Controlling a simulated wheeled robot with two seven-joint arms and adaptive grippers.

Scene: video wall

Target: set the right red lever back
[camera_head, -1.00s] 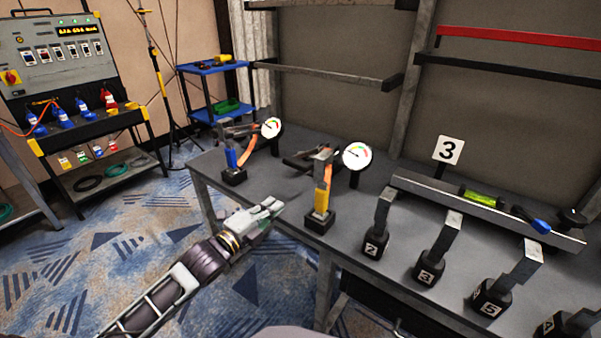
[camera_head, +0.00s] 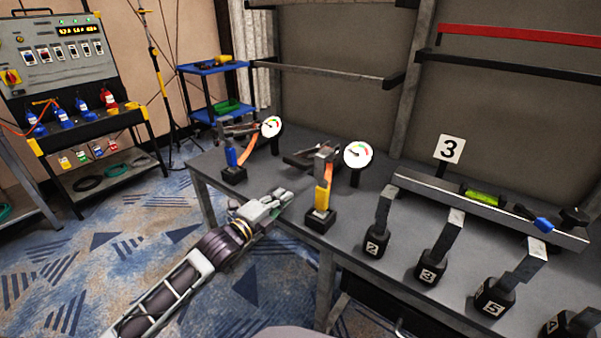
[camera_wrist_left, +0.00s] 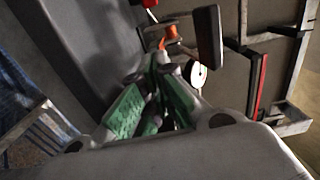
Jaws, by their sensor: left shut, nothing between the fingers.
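My left gripper (camera_head: 284,200) is shut and empty. It is at the front edge of the grey table (camera_head: 285,226), left of the right gauge stand. This stand has a yellow lower part (camera_head: 322,198), an orange strip and a white dial (camera_head: 358,154). A similar stand with a blue part (camera_head: 231,157) and a dial (camera_head: 271,126) is farther left. In the left wrist view, green finger pads (camera_wrist_left: 152,100) are close together; beyond them are an orange part (camera_wrist_left: 170,34) and a small red knob (camera_wrist_left: 150,3). I cannot make out a red lever clearly in the head view.
Several numbered black blocks with upright metal plates, such as block 2 (camera_head: 374,242), stand along the front right of the table. A long metal bar (camera_head: 440,196) with a green level (camera_head: 482,198) lies behind them.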

